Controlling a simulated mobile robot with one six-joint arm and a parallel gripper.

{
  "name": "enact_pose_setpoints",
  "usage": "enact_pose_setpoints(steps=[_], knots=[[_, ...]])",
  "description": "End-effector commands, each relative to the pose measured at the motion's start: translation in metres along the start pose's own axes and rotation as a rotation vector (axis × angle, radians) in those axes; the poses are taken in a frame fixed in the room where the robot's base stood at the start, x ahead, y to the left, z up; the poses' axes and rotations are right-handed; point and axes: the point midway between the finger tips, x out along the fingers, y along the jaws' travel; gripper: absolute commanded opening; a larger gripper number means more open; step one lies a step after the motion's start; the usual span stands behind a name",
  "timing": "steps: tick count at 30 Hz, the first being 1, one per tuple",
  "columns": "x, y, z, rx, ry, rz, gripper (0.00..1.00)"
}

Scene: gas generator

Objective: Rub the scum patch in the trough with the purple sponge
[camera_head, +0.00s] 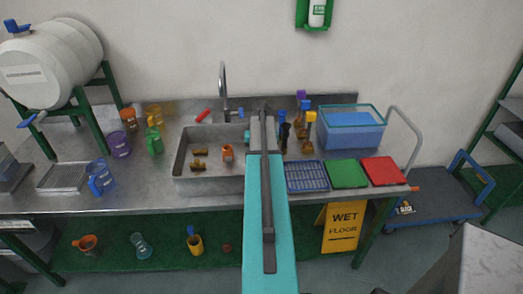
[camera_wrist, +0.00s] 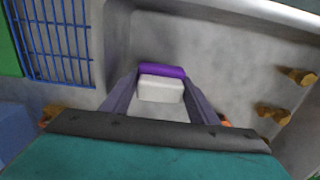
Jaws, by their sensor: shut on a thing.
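My gripper (camera_wrist: 161,84) is shut on the purple sponge (camera_wrist: 162,71), which has a purple strip and a whitish block between the two fingers. In the wrist view it is over the grey metal trough (camera_wrist: 235,55); whether the sponge touches the metal I cannot tell. In the head view the trough (camera_head: 209,184) is set in the steel counter, and my arm covers its right part, hiding the gripper and sponge. I cannot make out the scum patch clearly in either view.
Two brown pieces (camera_head: 199,152) and an orange mug (camera_head: 227,152) lie in the trough. A tap (camera_head: 222,80) stands behind it. Brushes (camera_head: 304,125), a blue rack (camera_head: 307,177) and green (camera_head: 345,174) and red (camera_head: 382,171) trays are to the right. Cups stand left.

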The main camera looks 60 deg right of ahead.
Motion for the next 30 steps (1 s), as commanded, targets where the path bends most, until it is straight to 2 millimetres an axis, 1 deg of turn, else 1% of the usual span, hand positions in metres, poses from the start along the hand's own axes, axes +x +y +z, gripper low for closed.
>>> enact_pose_setpoints(steps=[1, 13, 17, 27, 30], knots=[[-0.008, -0.002, 0.000, -0.003, 0.000, 0.000, 0.33], [-0.042, -0.013, 0.001, -0.017, 0.001, 0.000, 0.33], [-0.046, -0.015, 0.001, -0.019, 0.000, 0.000, 0.33], [-0.045, -0.016, 0.002, -0.021, 0.000, -0.001, 0.33], [-0.046, -0.020, 0.001, -0.028, 0.000, -0.001, 0.33]])
